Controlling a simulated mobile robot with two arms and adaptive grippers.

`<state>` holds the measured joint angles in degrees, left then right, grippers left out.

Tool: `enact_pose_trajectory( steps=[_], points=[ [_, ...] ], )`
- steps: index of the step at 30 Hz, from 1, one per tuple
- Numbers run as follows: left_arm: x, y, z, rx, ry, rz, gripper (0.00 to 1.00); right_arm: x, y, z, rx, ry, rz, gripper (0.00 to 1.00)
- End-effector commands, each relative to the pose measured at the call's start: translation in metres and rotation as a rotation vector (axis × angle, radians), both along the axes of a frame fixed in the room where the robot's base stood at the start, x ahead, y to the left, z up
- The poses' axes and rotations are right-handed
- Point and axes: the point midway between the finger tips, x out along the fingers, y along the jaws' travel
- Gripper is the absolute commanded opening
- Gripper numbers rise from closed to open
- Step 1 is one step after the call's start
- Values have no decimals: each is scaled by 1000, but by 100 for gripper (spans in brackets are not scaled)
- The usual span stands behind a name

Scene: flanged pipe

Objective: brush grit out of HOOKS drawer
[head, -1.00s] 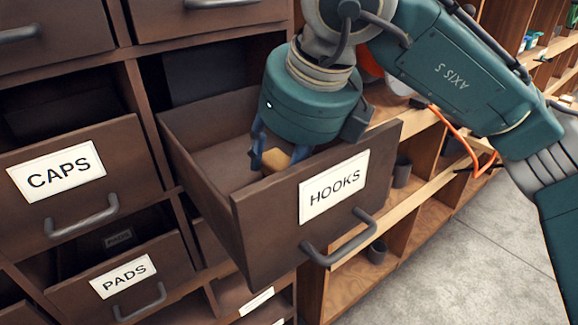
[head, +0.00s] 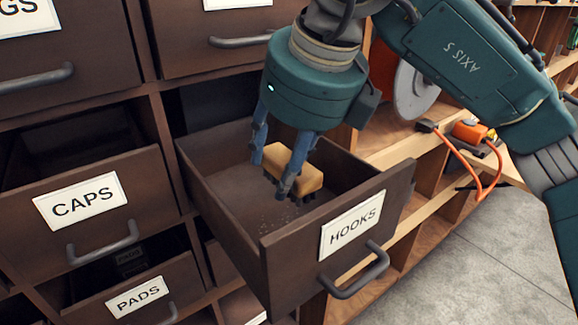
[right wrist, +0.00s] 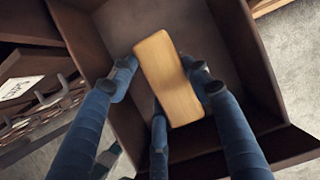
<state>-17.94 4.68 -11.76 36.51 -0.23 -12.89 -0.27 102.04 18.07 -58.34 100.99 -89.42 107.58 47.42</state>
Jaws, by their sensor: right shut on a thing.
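The HOOKS drawer (head: 290,260) is pulled open in the head view, its label (head: 352,225) on the front. Small pale specks of grit (head: 278,218) lie on its floor near the front. My right gripper (head: 275,178) is inside the drawer, shut on a brush with a tan wooden block (head: 298,170) and dark bristles below. The bristles are low over the drawer floor; I cannot tell whether they touch it. In the right wrist view the brush block (right wrist: 168,78) sits between the blue fingers. My left gripper is not in view.
The CAPS drawer (head: 60,240) and PADS drawer (head: 120,305) stand partly open to the left. A closed-looking drawer front (head: 215,35) is above. Wooden shelves with an orange tool (head: 470,130) and its cable are at the right, above grey floor (head: 440,270).

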Motion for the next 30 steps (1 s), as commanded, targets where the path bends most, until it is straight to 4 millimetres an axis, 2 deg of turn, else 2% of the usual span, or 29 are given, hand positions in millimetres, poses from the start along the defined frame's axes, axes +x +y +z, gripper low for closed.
enact_pose_trajectory(
  steps=[6,18,30],
  points=[
    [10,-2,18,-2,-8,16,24,0,0,28,0,-2,1,12],
    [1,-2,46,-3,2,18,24,0,0,68,-1,-2,1,12],
    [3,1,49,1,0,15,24,0,0,72,-1,-1,1,12]
  ],
)
